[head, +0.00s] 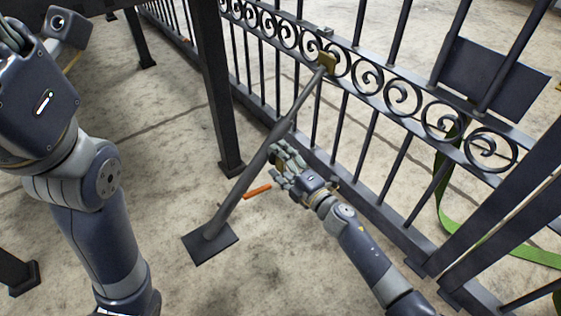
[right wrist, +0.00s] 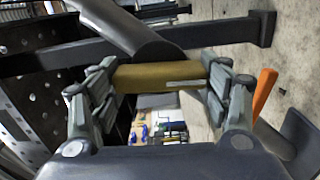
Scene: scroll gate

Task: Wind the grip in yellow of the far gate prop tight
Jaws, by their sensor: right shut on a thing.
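The far gate prop (head: 245,180) is a dark bar slanting from a floor plate up to a brass-coloured bracket on the gate (head: 372,75). In the right wrist view, its grip in yellow (right wrist: 150,77) lies crosswise between the two fingers of my right gripper (right wrist: 160,82), which is shut on it. A pale mark shows on the grip. In the head view my right gripper (head: 283,162) is at the bar's middle and hides most of the grip.
An orange handle (head: 257,191) sticks out beside the prop, below my right gripper; it also shows in the right wrist view (right wrist: 264,91). A dark post (head: 217,100) stands left of the prop. A green strap (head: 448,205) hangs at the right.

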